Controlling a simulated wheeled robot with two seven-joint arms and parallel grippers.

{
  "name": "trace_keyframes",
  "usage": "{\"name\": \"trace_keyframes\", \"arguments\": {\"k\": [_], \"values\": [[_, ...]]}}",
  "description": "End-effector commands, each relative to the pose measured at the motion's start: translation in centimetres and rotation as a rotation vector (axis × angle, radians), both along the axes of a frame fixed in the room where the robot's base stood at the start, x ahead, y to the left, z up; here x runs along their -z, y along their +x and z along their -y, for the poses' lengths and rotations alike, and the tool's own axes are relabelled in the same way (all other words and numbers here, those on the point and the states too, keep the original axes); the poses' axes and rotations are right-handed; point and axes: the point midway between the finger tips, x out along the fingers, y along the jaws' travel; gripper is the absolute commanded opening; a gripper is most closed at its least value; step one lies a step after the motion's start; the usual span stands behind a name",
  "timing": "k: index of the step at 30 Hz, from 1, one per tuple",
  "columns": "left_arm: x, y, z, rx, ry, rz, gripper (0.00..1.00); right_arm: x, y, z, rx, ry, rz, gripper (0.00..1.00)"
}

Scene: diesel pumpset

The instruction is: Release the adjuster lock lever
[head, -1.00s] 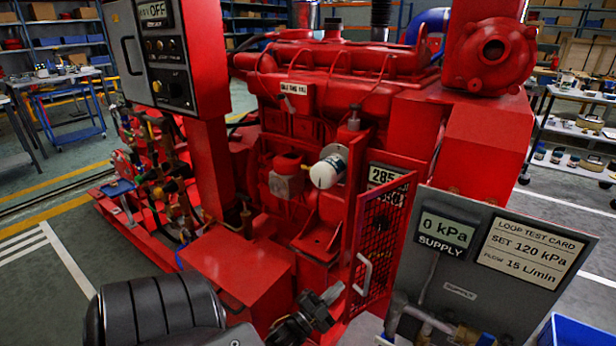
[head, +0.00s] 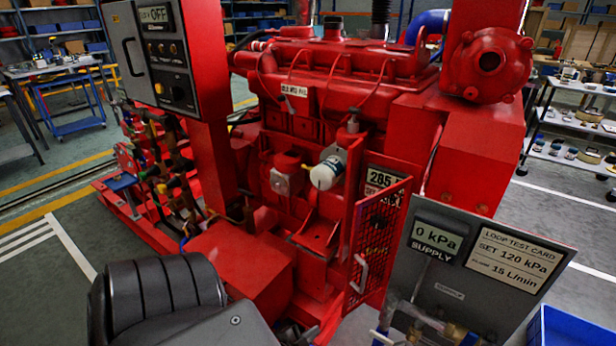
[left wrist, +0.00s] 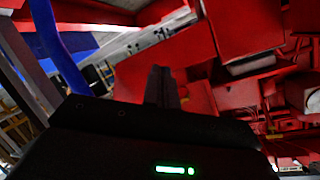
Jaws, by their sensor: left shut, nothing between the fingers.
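The red diesel pumpset (head: 345,75) fills the middle of the head view. A red mesh guard door (head: 376,245) with a pale handle stands at its front, partly covering a display reading 285 (head: 381,178). I cannot make out the adjuster lock lever in either view. My left gripper (head: 298,336) shows only as a dark bit at the bottom edge of the head view, mostly hidden by my arm. In the left wrist view its fingers (left wrist: 163,87) are together and empty, in front of red panels; contact cannot be told. My right gripper is not in view.
A grey supply panel (head: 480,262) reading 0 kPa, with a loop test card, stands at front right above pipe fittings. A control box (head: 165,55) is at upper left. A blue bin (head: 575,330) sits at lower right. Open floor shows at left.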

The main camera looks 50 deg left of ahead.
Motion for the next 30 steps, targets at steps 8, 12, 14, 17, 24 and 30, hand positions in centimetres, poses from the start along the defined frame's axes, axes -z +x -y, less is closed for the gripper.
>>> {"name": "trace_keyframes", "arguments": {"k": [8, 12, 14, 17, 24, 30], "values": [[2.5, -1.9, 0.7, -0.019, -0.045, -0.109, 0.0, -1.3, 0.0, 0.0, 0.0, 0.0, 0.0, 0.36], [3.0, -2.2, 0.8, -0.024, -0.053, -0.128, 0.0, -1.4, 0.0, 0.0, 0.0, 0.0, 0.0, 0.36], [3.1, -2.3, 0.8, -0.024, -0.054, -0.131, 0.0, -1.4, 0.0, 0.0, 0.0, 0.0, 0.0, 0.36], [3.1, -2.3, 0.8, -0.025, -0.054, -0.132, 0.0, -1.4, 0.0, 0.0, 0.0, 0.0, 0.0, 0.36], [3.2, -2.4, 0.9, -0.025, -0.056, -0.137, 0.0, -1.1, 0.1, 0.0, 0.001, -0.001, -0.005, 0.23], [5.0, -4.5, 1.7, -0.046, -0.098, -0.241, 0.0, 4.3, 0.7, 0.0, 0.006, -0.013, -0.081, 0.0]]}}
